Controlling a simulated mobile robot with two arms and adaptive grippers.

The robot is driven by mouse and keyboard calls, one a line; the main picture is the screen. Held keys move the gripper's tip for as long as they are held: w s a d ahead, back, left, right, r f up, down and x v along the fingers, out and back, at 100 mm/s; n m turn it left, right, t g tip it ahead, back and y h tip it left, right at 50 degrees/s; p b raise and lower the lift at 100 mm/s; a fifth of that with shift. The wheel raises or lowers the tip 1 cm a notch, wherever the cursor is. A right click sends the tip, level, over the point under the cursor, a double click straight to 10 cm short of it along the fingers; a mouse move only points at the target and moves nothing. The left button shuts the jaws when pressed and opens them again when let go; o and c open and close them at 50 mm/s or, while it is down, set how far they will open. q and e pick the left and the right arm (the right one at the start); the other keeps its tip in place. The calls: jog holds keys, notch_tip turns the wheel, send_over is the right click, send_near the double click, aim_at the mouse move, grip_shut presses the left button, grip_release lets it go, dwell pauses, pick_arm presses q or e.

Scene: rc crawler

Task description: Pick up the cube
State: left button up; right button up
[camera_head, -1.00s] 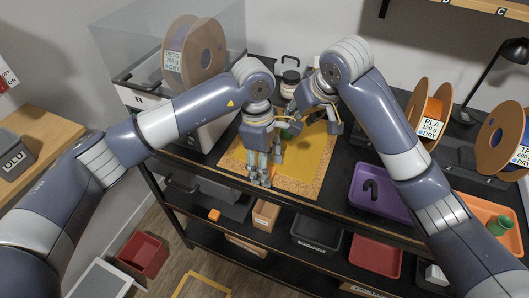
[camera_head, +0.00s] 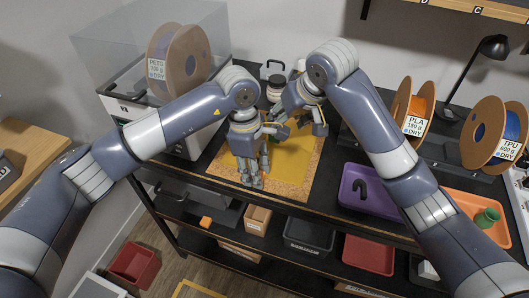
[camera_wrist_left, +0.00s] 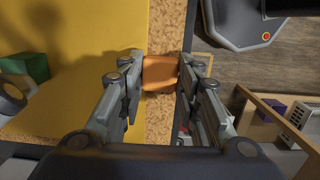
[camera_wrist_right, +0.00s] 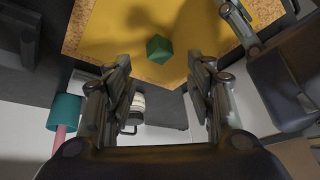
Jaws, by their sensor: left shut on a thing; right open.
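My left gripper (camera_head: 253,181) points down over the front part of the yellow mat with its cork border. In the left wrist view its fingers (camera_wrist_left: 162,78) are shut on an orange cube (camera_wrist_left: 160,74), above the cork strip near the bench edge. A green cube (camera_wrist_right: 159,49) rests on the yellow mat (camera_wrist_right: 110,25), in front of my right gripper (camera_wrist_right: 158,95), which is open and empty. The green cube also shows at the left of the left wrist view (camera_wrist_left: 28,67). In the head view the arms largely hide the held cube and the green cube.
A purple tray (camera_head: 350,200) and an orange tray (camera_head: 462,206) with a green part stand right of the mat. A small orange block (camera_head: 206,222) shows on the shelf below. The two grippers are close together over the mat. Filament spools (camera_head: 417,110) stand behind.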

jog(key=w+d+m+g+y, duration=0.1)
jog(key=d+m+y, duration=0.2)
jog(key=m, duration=1)
jog(key=w+d+m+g+y, duration=0.1)
jog(key=d+m+y, duration=0.2)
jog(key=m, duration=1)
jog(key=x, duration=1.1)
jog(key=shift+w+f, duration=0.2)
jog(key=shift+f, duration=0.1)
jog(key=c, duration=0.9)
